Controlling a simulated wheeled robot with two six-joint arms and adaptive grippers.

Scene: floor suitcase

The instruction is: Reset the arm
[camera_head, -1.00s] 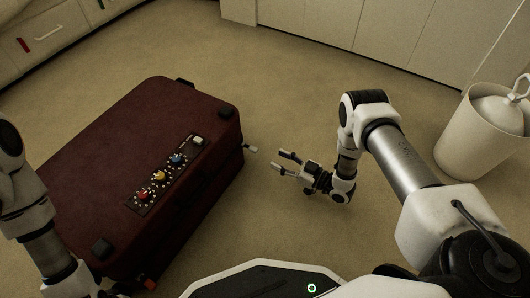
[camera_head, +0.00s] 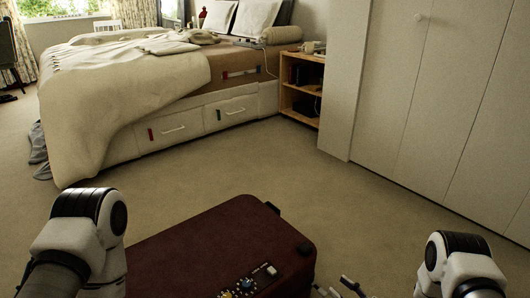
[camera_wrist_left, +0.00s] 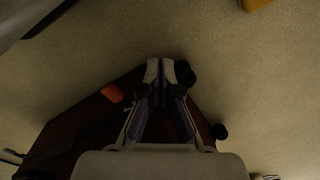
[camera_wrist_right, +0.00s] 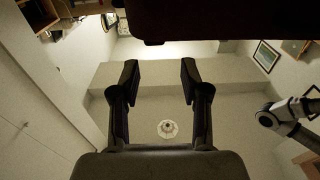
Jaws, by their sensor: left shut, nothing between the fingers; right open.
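The dark red suitcase (camera_head: 215,240) lies on the carpet at the bottom of the head view, its near part cut off by the frame edge. My right gripper (camera_head: 338,287) shows only its fingertips, just right of the suitcase. In the right wrist view my right gripper (camera_wrist_right: 158,75) has its fingers wide apart with nothing between them. My left gripper (camera_wrist_left: 160,68) is shut and empty in the left wrist view, with the suitcase (camera_wrist_left: 75,120) behind it. The left gripper is outside the head view; only my left arm shows there.
A bed with drawers (camera_head: 190,125) stands at the back left. A wooden shelf (camera_head: 302,85) stands beside it, and white closet doors (camera_head: 440,90) line the right. Open carpet (camera_head: 270,165) lies between the suitcase and the bed. A dark edge of the suitcase (camera_wrist_right: 200,18) fills the top of the right wrist view.

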